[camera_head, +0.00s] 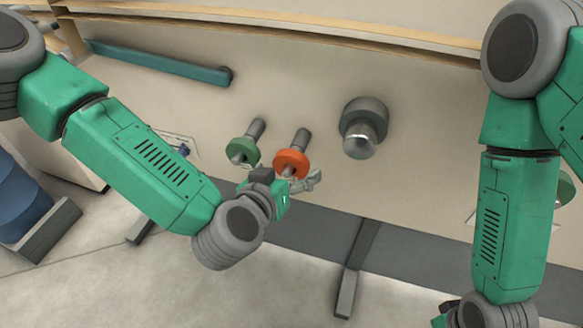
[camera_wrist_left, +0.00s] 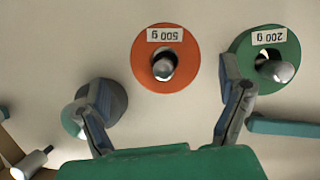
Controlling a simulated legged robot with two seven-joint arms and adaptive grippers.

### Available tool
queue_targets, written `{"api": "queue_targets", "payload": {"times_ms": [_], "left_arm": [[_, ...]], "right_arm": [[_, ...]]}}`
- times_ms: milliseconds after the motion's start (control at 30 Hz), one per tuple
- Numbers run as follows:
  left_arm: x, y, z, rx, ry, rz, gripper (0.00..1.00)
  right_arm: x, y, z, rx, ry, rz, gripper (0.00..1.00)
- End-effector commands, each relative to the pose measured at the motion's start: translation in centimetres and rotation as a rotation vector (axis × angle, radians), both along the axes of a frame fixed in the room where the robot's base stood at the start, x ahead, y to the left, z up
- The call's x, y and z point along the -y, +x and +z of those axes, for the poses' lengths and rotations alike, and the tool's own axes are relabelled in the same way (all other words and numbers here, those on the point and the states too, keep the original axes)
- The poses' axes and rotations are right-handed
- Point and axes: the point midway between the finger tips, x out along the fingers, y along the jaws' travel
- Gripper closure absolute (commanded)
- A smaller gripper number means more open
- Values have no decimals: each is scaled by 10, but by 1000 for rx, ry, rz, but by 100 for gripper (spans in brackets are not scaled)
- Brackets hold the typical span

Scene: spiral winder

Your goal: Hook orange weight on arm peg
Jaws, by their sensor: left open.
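The orange weight (camera_head: 291,163) is a ring with a grey rod through its centre, in front of a pale panel. In the left wrist view the orange weight (camera_wrist_left: 138,62) faces me, labelled "500 g". My left gripper (camera_head: 293,183) is open and empty just below it. In that wrist view the fingers of my left gripper (camera_wrist_left: 166,105) are spread wide, with the weight beyond and between them, apart from both. A teal bar (camera_head: 160,63), possibly the arm, runs across the upper left of the panel; I cannot make out its peg. My right gripper's fingers are out of frame.
A green weight (camera_head: 240,152), labelled "200 g" in the wrist view (camera_wrist_left: 290,50), sits close left of the orange one on its own rod. A grey round knob (camera_head: 363,115) projects to the right. Wooden rails (camera_head: 300,32) edge the panel's top.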

Motion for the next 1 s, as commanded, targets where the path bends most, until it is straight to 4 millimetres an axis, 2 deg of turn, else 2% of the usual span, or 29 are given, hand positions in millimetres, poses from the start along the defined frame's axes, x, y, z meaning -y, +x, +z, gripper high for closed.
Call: {"api": "queue_targets", "payload": {"times_ms": [100, 300, 733, 933, 1000], "left_arm": [[3, 20, -12, 1, -6, 4, 12], [4, 41, -20, 0, -15, 4, 12], [16, 48, -22, -1, -2, 2, 12], [14, 47, -21, 1, -9, -1, 82], [12, 47, -21, 1, -11, -1, 84]], "right_arm": [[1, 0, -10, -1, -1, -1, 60], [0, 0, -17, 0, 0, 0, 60], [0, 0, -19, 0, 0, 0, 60], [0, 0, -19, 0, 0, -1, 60], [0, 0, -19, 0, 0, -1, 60]]}}
